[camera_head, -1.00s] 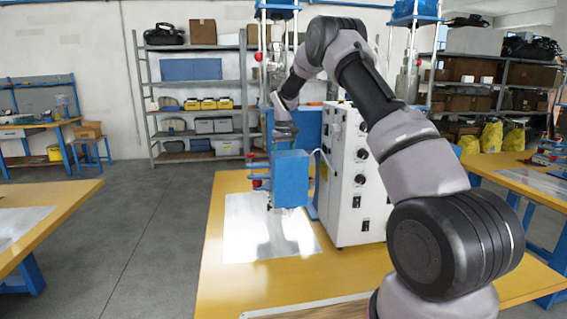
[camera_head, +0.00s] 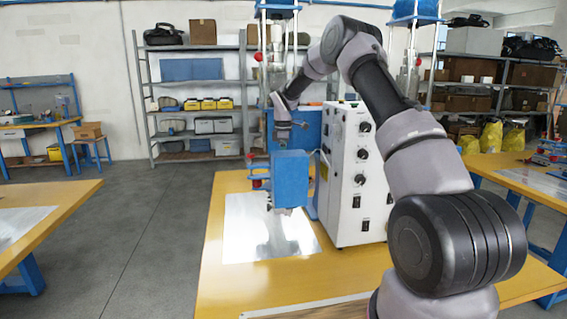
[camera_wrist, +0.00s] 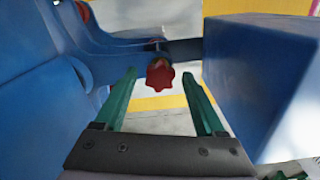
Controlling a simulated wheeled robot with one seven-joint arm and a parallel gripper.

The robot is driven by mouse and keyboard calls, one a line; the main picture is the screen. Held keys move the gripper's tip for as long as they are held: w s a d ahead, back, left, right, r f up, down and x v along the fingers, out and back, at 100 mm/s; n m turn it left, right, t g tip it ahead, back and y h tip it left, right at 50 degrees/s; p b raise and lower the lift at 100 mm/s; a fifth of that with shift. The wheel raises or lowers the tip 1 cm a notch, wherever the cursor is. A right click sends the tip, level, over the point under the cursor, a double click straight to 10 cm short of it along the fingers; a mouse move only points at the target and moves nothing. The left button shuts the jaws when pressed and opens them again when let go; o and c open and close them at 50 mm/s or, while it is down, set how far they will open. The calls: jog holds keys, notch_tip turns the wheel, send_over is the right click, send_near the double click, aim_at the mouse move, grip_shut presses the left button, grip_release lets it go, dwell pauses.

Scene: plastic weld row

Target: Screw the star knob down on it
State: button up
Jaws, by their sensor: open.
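The red star knob (camera_wrist: 158,76) shows in the wrist view on a dark shaft that runs beside the blue machine body. My gripper (camera_wrist: 160,76) has two green fingers spread apart, one on each side of the knob as seen in the picture. Gaps show between the knob and both fingers, and nothing is held. Whether the fingertips are level with the knob in depth, I cannot tell. In the head view the end of my arm comes down behind the blue block (camera_head: 290,180), and the fingers cannot be made out there.
A large blue block (camera_wrist: 258,80) stands close to the right finger, and blue machine parts (camera_wrist: 45,85) crowd the left. In the head view a white control cabinet (camera_head: 350,175) stands right of the machine on the yellow table (camera_head: 225,292). The table's front left is clear.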

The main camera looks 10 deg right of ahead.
grip_shut()
jog(key=m, duration=1)
jog(key=shift+o, duration=2.2)
grip_release()
jog(key=shift+m, duration=0.3)
jog(key=shift+r, duration=3.5)
